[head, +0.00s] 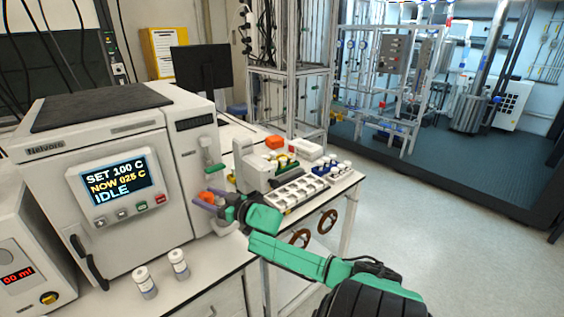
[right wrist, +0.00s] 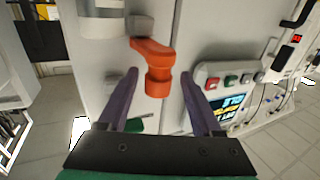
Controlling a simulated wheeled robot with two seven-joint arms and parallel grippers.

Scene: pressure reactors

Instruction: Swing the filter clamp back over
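An orange lever with a round knob (right wrist: 158,72), which looks like the filter clamp, sticks out from the side of the white Nelvoro reactor cabinet (head: 100,180). In the head view the orange lever (head: 208,196) is partly hidden by my gripper. My right gripper (head: 208,201) is at the cabinet's right side. In the right wrist view its two purple fingers (right wrist: 159,76) are spread, one on each side of the orange knob, with gaps showing. A green handle (head: 213,168) sits above the orange lever in the head view. My left gripper is not in view.
Two white vials (head: 178,264) stand on the bench in front of the cabinet. Right of my gripper are a white rack (head: 296,192) and several small bottles. Two brown valve wheels (head: 327,222) hang below the bench edge. The floor at right is clear.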

